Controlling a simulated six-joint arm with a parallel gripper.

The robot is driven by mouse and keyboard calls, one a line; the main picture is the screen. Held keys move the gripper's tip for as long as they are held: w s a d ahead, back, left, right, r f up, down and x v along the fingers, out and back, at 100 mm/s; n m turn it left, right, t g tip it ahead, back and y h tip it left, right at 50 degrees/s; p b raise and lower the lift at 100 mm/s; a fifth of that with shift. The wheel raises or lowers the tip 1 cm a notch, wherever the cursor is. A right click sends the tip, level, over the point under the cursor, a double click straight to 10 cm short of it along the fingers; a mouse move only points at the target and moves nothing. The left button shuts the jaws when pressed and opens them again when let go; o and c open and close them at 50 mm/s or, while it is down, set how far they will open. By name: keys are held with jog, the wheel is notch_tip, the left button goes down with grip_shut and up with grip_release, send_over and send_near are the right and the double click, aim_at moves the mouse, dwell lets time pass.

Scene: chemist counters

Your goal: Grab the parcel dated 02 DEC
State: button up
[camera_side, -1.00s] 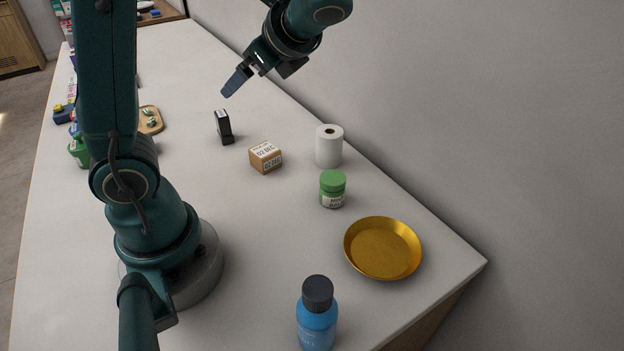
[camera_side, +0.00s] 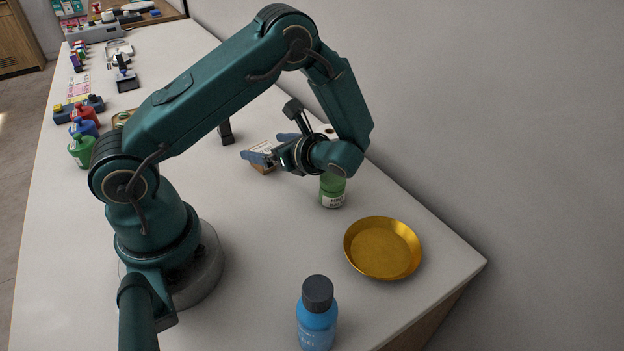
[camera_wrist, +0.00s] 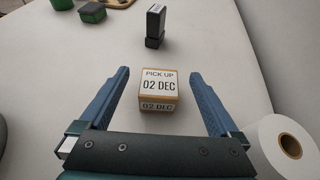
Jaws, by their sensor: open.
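The parcel (camera_wrist: 158,88) is a small cardboard box with white labels reading "PICK UP 02 DEC". It sits on the counter, centred in the wrist view, a little ahead of my fingertips. My gripper (camera_wrist: 158,80) is open and empty, with one blue finger on each side of the line to the parcel. In the side view my gripper (camera_side: 262,146) is low beside the parcel (camera_side: 263,168), which is partly hidden behind the fingers. Whether a finger touches it cannot be told there.
A black upright box (camera_wrist: 156,25) stands beyond the parcel. A white paper roll (camera_wrist: 284,146) is close at the right of my gripper. A green-lidded jar (camera_side: 332,191), a gold dish (camera_side: 383,248) and a blue bottle (camera_side: 317,318) stand nearer the front. Counter left of the parcel is clear.

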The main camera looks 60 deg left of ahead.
aim_at(257, 150)
jog(key=shift+a+f, duration=0.15)
jog(key=shift+f, duration=0.65)
jog(key=shift+x, duration=2.35)
jog(key=c, duration=1.5)
